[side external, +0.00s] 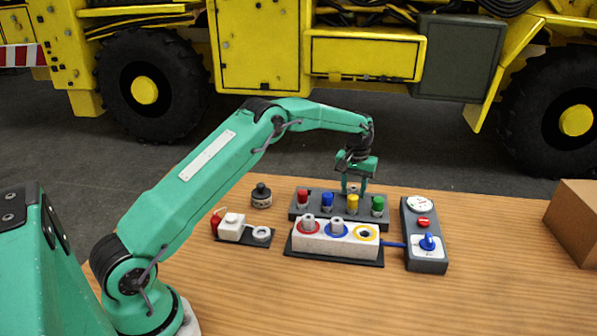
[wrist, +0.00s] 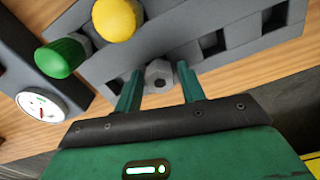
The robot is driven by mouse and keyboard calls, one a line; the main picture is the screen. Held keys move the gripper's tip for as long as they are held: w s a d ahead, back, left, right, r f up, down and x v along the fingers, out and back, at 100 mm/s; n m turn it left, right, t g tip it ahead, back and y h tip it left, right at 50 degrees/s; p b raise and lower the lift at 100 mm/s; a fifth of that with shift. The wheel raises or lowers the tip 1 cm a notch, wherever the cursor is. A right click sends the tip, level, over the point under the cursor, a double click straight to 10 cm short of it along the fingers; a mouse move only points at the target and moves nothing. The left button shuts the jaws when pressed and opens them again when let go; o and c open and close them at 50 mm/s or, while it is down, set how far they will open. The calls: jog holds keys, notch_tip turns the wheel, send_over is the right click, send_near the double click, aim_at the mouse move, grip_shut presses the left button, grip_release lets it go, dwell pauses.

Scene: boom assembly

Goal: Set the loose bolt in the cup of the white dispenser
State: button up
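The loose bolt has a grey hex head (wrist: 159,76) and shows between my fingers in the wrist view. In the side view, the grey bolt (side external: 353,188) is at the back of the dark grey rack, behind the yellow cap; its lower part is hidden. My gripper (side external: 353,190) points down there with one finger on each side of the bolt. The fingers (wrist: 160,78) look open, with narrow gaps beside the head. The white dispenser (side external: 231,226) has a red handle and stands at the left on a dark base. Its round, pale-rimmed cup (side external: 262,233) looks empty.
A white block (side external: 335,243) with red, blue and yellow rings stands before the rack (side external: 297,212); bolts stand in its red and blue rings. A grey control box (side external: 425,262) is at right, a black knobbed object (side external: 261,196) at left. The front table is clear.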

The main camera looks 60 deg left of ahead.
aim_at(354, 187)
jog(key=c, duration=0.7)
jog(key=shift+r, duration=0.2)
jog(key=shift+r, duration=2.85)
notch_tip(354, 187, up, 7)
jog(key=s+a+r, duration=0.1)
jog(key=s+a, duration=0.1)
jog(key=s, duration=0.6)
jog(key=s+a+r, duration=0.1)
jog(key=s+a, duration=0.1)
jog(key=s, duration=0.6)
jog(key=s+f, duration=0.2)
jog(key=s, duration=1.1)
jog(key=shift+s+d+f, duration=0.1)
jog(key=shift+d+f, duration=0.1)
jog(key=shift+f, duration=1.15)
jog(key=shift+s+d+f, duration=0.1)
jog(key=shift+d+f, duration=0.1)
jog(key=shift+f, duration=1.15)
